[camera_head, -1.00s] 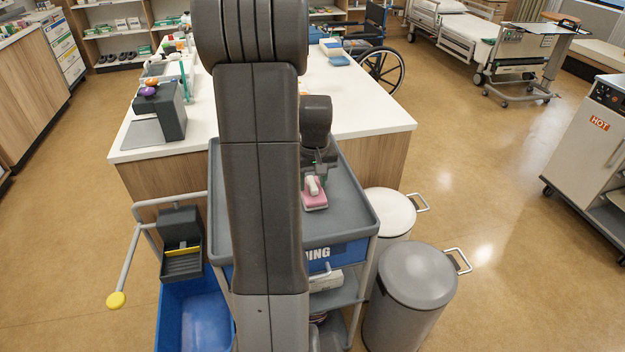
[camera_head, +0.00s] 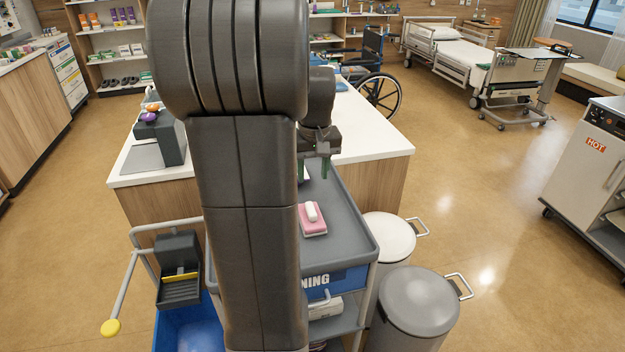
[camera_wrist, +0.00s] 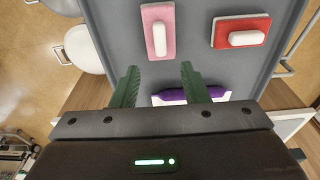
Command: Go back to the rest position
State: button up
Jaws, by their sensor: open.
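My gripper (camera_head: 315,170) is raised above the far part of the grey cart top (camera_head: 350,215) in the head view, its green fingers apart. In the wrist view my gripper (camera_wrist: 158,78) shows open with nothing between its fingers. A pink block with a white handle (camera_head: 313,219) lies on the cart top; it also shows in the wrist view (camera_wrist: 147,30). A red block with a white handle (camera_wrist: 255,22) lies beside it in the wrist view. A purple and white item (camera_wrist: 172,96) lies partly behind the fingers. My arm hides much of the cart in the head view.
A white counter (camera_head: 370,135) stands behind the cart, with a dark device (camera_head: 170,138) at its left. Two lidded bins (camera_head: 415,300) stand right of the cart. A blue mop bucket (camera_head: 190,325) is at the left. Open floor lies to the right.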

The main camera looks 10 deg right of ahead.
aim_at(311, 209)
dwell(0.3)
jog(key=f, duration=0.4)
jog(key=w+f, duration=0.1)
jog(key=f, duration=0.7)
jog(key=shift+w+f, duration=0.2)
jog(key=shift+f, duration=0.05)
jog(key=shift+r, duration=1.95)
